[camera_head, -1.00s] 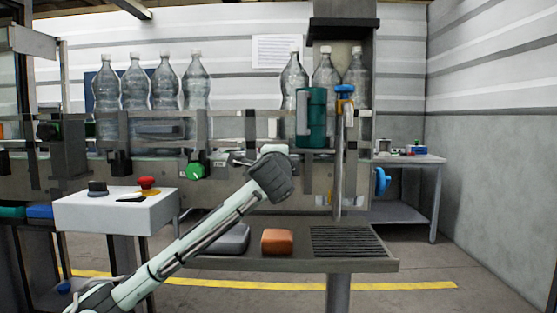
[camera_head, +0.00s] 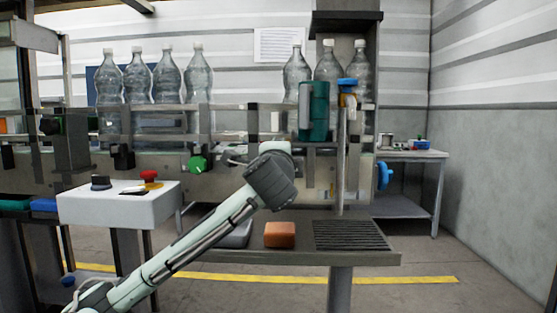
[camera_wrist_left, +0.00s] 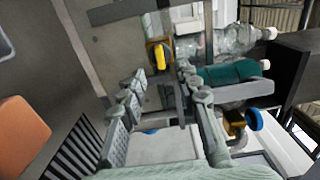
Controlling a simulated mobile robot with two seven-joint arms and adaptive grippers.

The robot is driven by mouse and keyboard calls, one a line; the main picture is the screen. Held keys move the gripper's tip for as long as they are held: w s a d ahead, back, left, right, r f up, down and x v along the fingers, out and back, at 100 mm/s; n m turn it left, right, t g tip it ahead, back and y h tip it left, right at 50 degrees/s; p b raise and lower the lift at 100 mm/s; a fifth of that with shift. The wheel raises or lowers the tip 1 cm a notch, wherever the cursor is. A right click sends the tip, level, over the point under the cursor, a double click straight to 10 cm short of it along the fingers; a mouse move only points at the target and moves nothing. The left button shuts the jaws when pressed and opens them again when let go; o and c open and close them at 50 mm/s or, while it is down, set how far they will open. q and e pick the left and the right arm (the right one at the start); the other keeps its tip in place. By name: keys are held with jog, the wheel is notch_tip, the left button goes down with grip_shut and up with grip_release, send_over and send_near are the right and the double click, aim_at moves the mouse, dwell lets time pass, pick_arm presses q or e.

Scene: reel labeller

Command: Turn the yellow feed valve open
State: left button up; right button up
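The yellow feed valve handle (camera_wrist_left: 160,56) shows in the left wrist view on a dark mount against the machine's metal panel. I cannot make it out in the head view, where my arm covers that part of the panel. My left gripper (camera_wrist_left: 160,77) is open, with its two fingers spread on either side of the line to the yellow handle. Nothing is between the fingers, and the handle appears beyond their tips. In the head view my left gripper (camera_head: 275,160) is in front of the panel, its fingers mostly hidden behind the wrist. My right gripper is not in view.
A teal cylinder (camera_head: 314,110) and a blue-handled tap (camera_head: 347,87) are to the right. A blue handwheel (camera_head: 384,175) is at the panel's right end. An orange block (camera_head: 280,235) lies on the shelf below. A control box (camera_head: 120,207) stands at left.

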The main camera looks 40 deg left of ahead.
pick_arm(q)
jog(key=v, duration=0.5)
jog(key=shift+s+d, duration=0.1)
jog(key=shift+s, duration=0.1)
dwell(0.3)
